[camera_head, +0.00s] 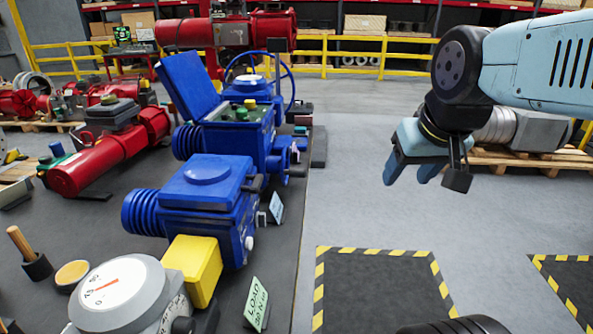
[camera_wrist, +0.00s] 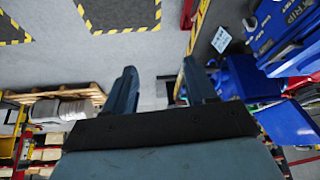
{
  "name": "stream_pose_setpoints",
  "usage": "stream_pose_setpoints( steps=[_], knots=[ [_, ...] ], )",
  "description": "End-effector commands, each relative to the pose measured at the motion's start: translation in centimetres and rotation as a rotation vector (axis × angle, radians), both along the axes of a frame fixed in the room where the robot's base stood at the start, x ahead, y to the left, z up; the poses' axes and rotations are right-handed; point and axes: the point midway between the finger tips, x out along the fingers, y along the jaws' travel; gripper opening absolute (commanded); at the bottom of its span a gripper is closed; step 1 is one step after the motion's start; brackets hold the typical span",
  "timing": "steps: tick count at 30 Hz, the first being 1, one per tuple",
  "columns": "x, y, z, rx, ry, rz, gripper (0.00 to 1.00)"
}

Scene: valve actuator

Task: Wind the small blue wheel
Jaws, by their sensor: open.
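Blue valve actuators stand in a row on the dark bench in the head view. A thin blue ring-shaped wheel (camera_head: 293,90) is on the far blue unit (camera_head: 250,88). I cannot tell whether it is the small blue wheel. Small blue round parts (camera_head: 295,157) stick out from the right side of the middle unit (camera_head: 232,140), too small to make out clearly. My gripper (camera_head: 408,178) hangs in the air right of the bench, apart from all units. In the wrist view my gripper (camera_wrist: 161,82) has its two fingers apart with nothing between them.
A near blue unit (camera_head: 208,185), a yellow box (camera_head: 195,268) and a grey dial (camera_head: 115,293) stand on the bench (camera_head: 270,240). A red actuator (camera_head: 110,155) lies at left. Grey floor (camera_head: 370,210) with striped mats (camera_head: 385,290) is clear right of the bench.

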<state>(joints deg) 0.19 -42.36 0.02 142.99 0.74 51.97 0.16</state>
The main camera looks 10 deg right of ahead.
Motion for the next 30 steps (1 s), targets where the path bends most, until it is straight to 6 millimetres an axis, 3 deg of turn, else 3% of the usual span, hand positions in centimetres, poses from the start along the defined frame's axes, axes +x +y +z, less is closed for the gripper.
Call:
stream_pose_setpoints(
  steps=[14,30],
  knots=[
    [5.1,4.6,-4.1,0.353,0.395,-0.223,0.56],
    [14.2,7.7,-8.6,0.869,0.872,-0.541,0.56]
  ],
)
